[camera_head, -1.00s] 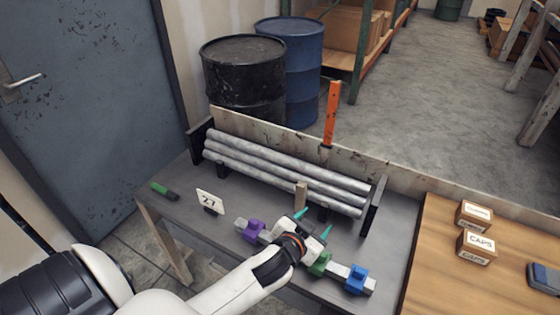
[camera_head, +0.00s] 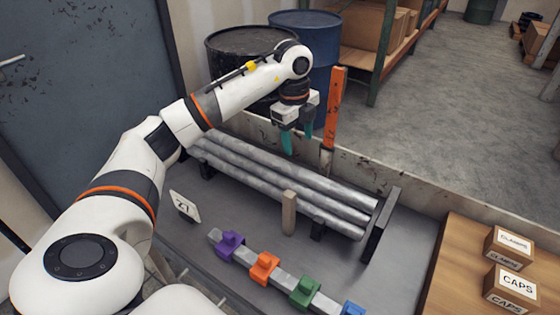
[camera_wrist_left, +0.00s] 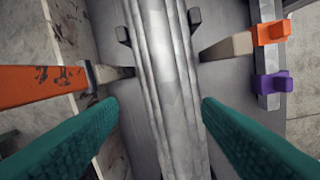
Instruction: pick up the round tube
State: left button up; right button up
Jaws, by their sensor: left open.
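Several long grey round tubes (camera_head: 270,181) lie side by side in a rack on the grey bench. They run from the back left to the front right, and a dark end plate (camera_head: 382,226) stands at their right end. My left gripper (camera_head: 297,145) is open and points down above the tubes, near the orange post. In the left wrist view its green fingers (camera_wrist_left: 160,125) stand apart on either side of the tubes (camera_wrist_left: 160,60), with nothing held. My right gripper is not in view.
An orange post (camera_head: 336,105) rises behind the rack, and a short wooden post (camera_head: 289,212) stands in front. A rail with purple, orange, green and blue clamps (camera_head: 264,267) lies nearer. Boxes (camera_head: 511,289) sit on the wooden table at right. Drums (camera_head: 320,60) stand behind.

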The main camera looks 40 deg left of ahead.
pick_arm(q)
jog(key=s+a+r+n+y, duration=0.1)
jog(key=a+r+n+y, duration=0.1)
jog(key=a, duration=0.3)
jog(key=g, duration=0.1)
send_over(271, 155)
jog(key=d, duration=0.1)
jog(key=f, duration=0.5)
jog(key=shift+s+d+f, duration=0.1)
jog(key=shift+s+f, duration=0.1)
jog(key=shift+f, duration=0.1)
jog(key=shift+a+f, duration=0.2)
jog(key=shift+f, duration=0.75)
jog(key=shift+a+f, duration=0.15)
jog(key=shift+f, duration=0.85)
jog(key=shift+a+f, duration=0.2)
jog(key=shift+f, duration=0.75)
jog(key=shift+w+r, duration=0.1)
grip_shut()
